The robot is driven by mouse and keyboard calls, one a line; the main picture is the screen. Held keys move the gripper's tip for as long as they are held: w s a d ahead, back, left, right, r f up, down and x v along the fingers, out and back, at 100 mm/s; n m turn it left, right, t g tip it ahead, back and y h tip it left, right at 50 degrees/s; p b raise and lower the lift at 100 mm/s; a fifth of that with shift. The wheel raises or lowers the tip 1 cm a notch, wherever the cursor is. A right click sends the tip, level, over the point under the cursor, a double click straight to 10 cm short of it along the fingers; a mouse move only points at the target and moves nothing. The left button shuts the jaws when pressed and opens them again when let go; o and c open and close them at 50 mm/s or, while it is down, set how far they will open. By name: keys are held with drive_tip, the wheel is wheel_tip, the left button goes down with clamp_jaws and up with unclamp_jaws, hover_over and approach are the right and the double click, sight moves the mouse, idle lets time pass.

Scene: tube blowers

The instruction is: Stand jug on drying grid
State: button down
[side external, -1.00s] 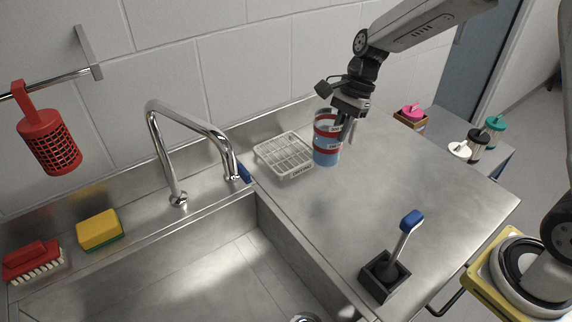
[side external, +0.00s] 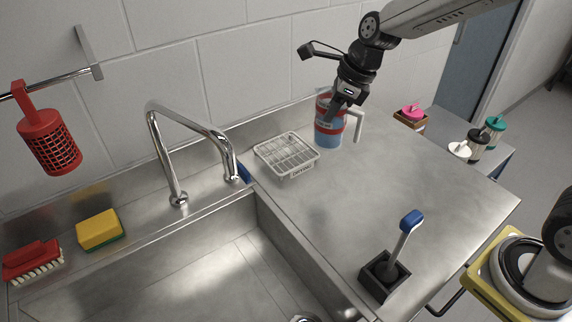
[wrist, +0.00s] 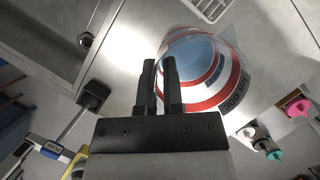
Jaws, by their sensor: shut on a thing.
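The jug (side external: 329,132) is clear with red bands, a blue lower part and a white handle at its right. It looks roughly upright, right of the drying grid and apart from it. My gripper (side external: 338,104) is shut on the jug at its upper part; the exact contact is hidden. In the wrist view, my fingertips (wrist: 159,66) are close together at the edge of the jug (wrist: 203,58). The drying grid (side external: 286,155) is a white rack on the counter, empty. Its corner shows at the top of the wrist view (wrist: 209,8).
A sink (side external: 190,265) with a tall faucet (side external: 182,110) lies left of the grid. Lidded cups (side external: 478,143) stand beyond the right edge. The middle of the counter (side external: 400,190) is clear.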

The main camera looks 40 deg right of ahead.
drive_tip(key=shift+w+a+r+m+t+h, duration=0.1)
drive_tip(key=shift+a+r+m+t+h, duration=0.15)
drive_tip(key=shift+r+m, duration=0.55)
drive_tip(key=shift+w+a+r+m+t+h, duration=0.15)
drive_tip(key=shift+a+r+m+h, duration=0.15)
drive_tip(key=shift+m, duration=0.8)
drive_tip(key=w+a+f, duration=0.1)
drive_tip(key=w+f, duration=0.8)
drive_tip(key=w, duration=0.4)
drive_tip(key=shift+a, duration=0.35)
drive_tip(key=shift+w+f, duration=0.1)
drive_tip(key=shift+f, duration=0.05)
drive_tip(key=shift+w+f, duration=0.15)
drive_tip(key=shift+f, duration=0.75)
drive_tip(key=shift+w+f, duration=0.1)
drive_tip(key=shift+f, duration=0.8)
